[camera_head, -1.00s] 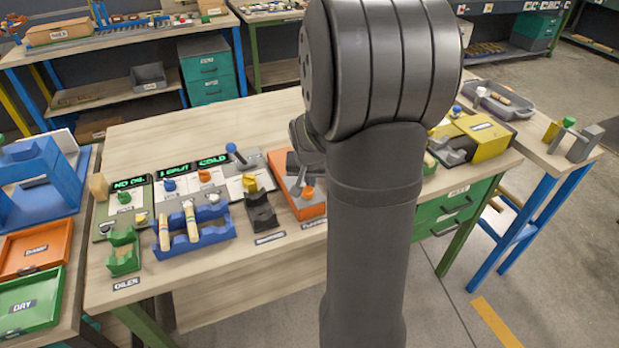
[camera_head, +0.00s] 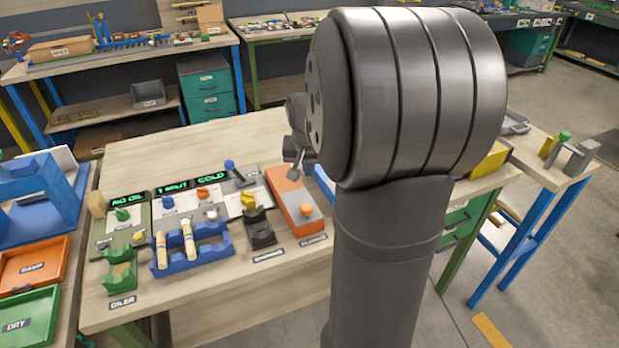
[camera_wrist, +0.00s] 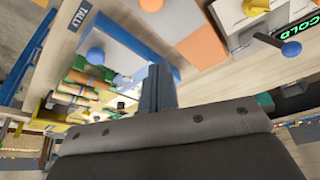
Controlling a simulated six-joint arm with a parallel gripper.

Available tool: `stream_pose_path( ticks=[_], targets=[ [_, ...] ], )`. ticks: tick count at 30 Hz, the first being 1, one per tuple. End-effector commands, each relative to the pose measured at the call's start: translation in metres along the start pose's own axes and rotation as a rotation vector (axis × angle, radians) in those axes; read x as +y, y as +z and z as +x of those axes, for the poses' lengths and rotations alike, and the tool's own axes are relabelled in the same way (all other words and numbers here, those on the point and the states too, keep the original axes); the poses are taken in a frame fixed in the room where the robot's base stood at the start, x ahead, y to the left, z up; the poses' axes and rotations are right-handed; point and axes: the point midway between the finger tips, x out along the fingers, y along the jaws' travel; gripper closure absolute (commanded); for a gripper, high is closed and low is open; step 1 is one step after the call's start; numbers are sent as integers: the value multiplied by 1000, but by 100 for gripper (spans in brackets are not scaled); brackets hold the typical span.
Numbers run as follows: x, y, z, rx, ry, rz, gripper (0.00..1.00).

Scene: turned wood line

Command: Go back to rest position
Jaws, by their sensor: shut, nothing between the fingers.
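My gripper (camera_wrist: 158,88) shows in the wrist view with its dark fingers shut together and nothing held between them. In the head view only the end of my gripper (camera_head: 296,160) shows past the left side of my arm. It appears above the bench near the far end of the orange box (camera_head: 290,200). My large grey arm link covers much of the right half of that view. In the wrist view the orange box (camera_wrist: 205,42) lies beyond the fingers, and a pale panel with a blue knob (camera_wrist: 95,55) lies to their left.
The wooden bench (camera_head: 215,140) is clear at its back. A blue rack (camera_head: 195,255) holds two turned wood pieces. A dark holder (camera_head: 260,232) and a green holder (camera_head: 121,270) stand nearby. A yellow box (camera_head: 490,160) is partly hidden by my arm. Trays stand at left.

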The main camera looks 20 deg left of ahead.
Motion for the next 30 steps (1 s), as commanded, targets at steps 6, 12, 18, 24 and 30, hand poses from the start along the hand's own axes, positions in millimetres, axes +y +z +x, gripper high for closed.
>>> stream_pose_path(
  ticks=[6, 12, 18, 24, 30],
  targets=[
    [0, 0, -9, -1, 0, 0, 100],
    [0, 0, -9, -1, 0, 0, 100],
    [0, 1, -2, -3, 1, 0, 100],
    [0, 1, 27, -5, 1, 1, 100],
    [1, 2, 63, -5, 1, 1, 100]
  ],
)
